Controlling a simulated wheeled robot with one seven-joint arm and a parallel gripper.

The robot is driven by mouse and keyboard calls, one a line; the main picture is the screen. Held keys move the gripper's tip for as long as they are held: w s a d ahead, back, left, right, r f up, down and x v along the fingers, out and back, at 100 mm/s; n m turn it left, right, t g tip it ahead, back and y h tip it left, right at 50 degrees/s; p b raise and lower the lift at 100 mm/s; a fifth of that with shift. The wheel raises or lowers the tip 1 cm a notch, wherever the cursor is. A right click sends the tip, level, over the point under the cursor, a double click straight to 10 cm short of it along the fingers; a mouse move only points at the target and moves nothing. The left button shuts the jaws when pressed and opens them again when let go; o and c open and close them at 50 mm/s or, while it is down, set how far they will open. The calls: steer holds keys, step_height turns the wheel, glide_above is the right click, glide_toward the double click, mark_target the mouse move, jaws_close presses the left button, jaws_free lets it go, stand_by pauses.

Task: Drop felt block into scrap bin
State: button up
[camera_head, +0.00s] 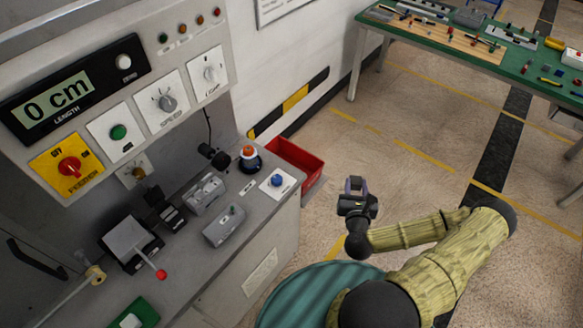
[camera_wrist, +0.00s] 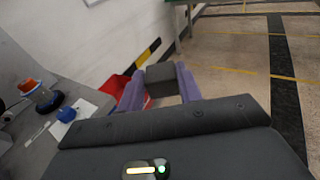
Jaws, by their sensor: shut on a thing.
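My gripper (camera_head: 356,186) is raised over the floor, to the right of the grey machine bench. In the wrist view its two purple fingers (camera_wrist: 161,88) are shut on a dark grey block (camera_wrist: 161,78), the felt block, held between the fingertips. In the head view the block is too small to make out clearly. The red scrap bin (camera_head: 296,166) stands on the floor against the bench's far right side, left of my gripper and apart from it. In the wrist view the red bin (camera_wrist: 116,88) shows partly behind the left finger. Its inside is mostly hidden.
The machine bench (camera_head: 243,203) carries a blue button box (camera_head: 277,182), an orange-topped beacon (camera_head: 249,158) and several metal fixtures. A green worktable (camera_head: 480,48) with tools stands at the back right. The floor between is clear. A striped wall lies behind the bin.

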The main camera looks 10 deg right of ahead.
steer(key=w+a+n+y+p, duration=0.1)
steer(key=a+y, duration=0.1)
steer(key=a, duration=0.5)
steer(key=w+a+f+n+t+y+p, duration=0.1)
steer(key=w+a+n+y, duration=0.1)
steer(key=a, duration=0.5)
steer(key=shift+w+y+p, duration=0.2)
steer(key=shift+y+p, duration=0.1)
steer(key=shift+y, duration=0.1)
steer(key=shift+f, duration=0.15)
